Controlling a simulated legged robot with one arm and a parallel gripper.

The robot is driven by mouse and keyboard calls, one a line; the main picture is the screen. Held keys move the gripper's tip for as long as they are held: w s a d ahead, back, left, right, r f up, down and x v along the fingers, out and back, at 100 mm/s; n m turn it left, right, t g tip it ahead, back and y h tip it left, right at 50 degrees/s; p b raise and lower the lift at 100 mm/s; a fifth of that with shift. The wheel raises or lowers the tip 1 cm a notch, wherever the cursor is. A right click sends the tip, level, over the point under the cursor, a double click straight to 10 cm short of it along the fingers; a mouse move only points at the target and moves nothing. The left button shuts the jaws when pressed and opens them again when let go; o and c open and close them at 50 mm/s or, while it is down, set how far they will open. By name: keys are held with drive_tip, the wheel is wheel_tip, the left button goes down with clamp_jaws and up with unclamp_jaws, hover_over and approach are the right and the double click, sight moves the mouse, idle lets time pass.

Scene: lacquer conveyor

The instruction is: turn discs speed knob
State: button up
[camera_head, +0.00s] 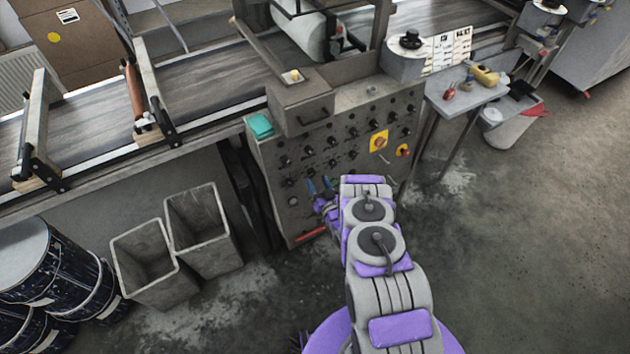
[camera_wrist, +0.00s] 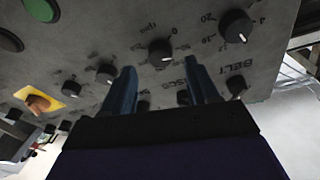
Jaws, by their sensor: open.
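The grey control panel (camera_head: 275,175) carries rows of black knobs and stands ahead of me. In the wrist view the panel (camera_wrist: 80,45) fills the upper part. My gripper (camera_head: 319,186) is open at the panel's lower part; its two blue fingers (camera_wrist: 159,66) point at the panel. A black knob (camera_wrist: 160,50) with a white mark sits just beyond and between the fingertips, with a number scale and "rpm" beside it. A partly hidden label ending in "SCS" (camera_wrist: 190,88) lies between the fingers. Contact with the knob cannot be told.
Another knob (camera_wrist: 236,25) is at the right, near a "BELT" label (camera_wrist: 235,68). A further knob (camera_wrist: 106,73) is left of the fingers. A yellow-backed switch (camera_head: 379,141) is on the panel. Two grey bins (camera_head: 203,232) stand left; a small table (camera_head: 462,100) stands right.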

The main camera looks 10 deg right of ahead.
sight(313, 174)
drive_tip(key=shift+b+x, duration=0.3)
drive_tip(key=shift+x, duration=1.25)
drive_tip(key=c, duration=1)
drive_tip(key=shift+m, duration=0.3)
